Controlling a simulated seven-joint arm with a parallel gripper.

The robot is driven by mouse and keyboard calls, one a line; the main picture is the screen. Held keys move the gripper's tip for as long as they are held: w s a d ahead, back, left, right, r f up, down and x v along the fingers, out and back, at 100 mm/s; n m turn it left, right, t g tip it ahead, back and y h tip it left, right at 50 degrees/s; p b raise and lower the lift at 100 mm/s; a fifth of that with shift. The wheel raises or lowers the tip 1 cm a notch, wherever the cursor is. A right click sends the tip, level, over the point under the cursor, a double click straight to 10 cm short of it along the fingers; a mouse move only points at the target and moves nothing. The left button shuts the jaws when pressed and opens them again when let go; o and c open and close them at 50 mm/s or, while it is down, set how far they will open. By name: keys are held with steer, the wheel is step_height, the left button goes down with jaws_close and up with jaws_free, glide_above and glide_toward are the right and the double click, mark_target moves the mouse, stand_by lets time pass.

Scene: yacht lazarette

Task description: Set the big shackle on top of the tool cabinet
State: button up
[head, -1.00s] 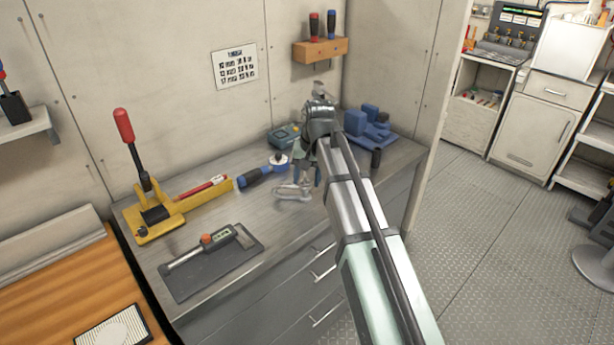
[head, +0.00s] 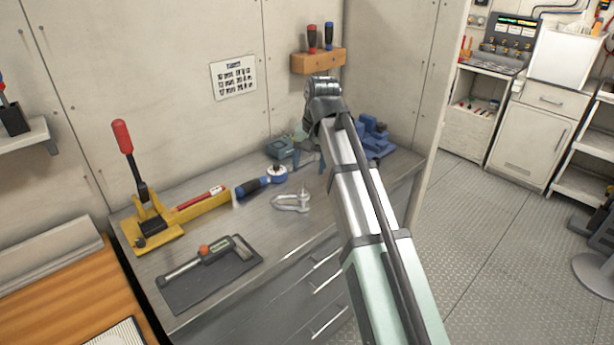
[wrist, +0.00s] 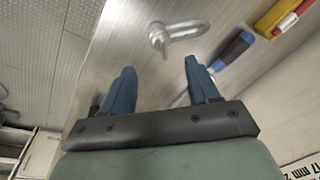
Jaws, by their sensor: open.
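The big shackle (head: 290,203), grey metal, lies on the grey metal top of a drawer unit (head: 220,222). I cannot tell whether this unit is the tool cabinet. The shackle also shows in the wrist view (wrist: 182,31), beyond the fingertips. My gripper (wrist: 158,66) is open, its two blue fingers spread with nothing between them. It is apart from the shackle. In the head view my arm hides most of the gripper.
A blue-handled tool (head: 262,181) lies close to the shackle. A yellow tool with a red-handled lever (head: 155,226), a dark mat (head: 190,293) with a tool on it, and a blue vise (head: 373,137) share the top. A wooden rack (head: 318,61) hangs on the wall.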

steer(key=shift+s+d+r, duration=0.1)
steer(key=shift+d+r, duration=0.05)
steer(key=shift+r, duration=0.8)
steer(key=shift+s+d+r, duration=0.1)
steer(key=shift+r, duration=0.8)
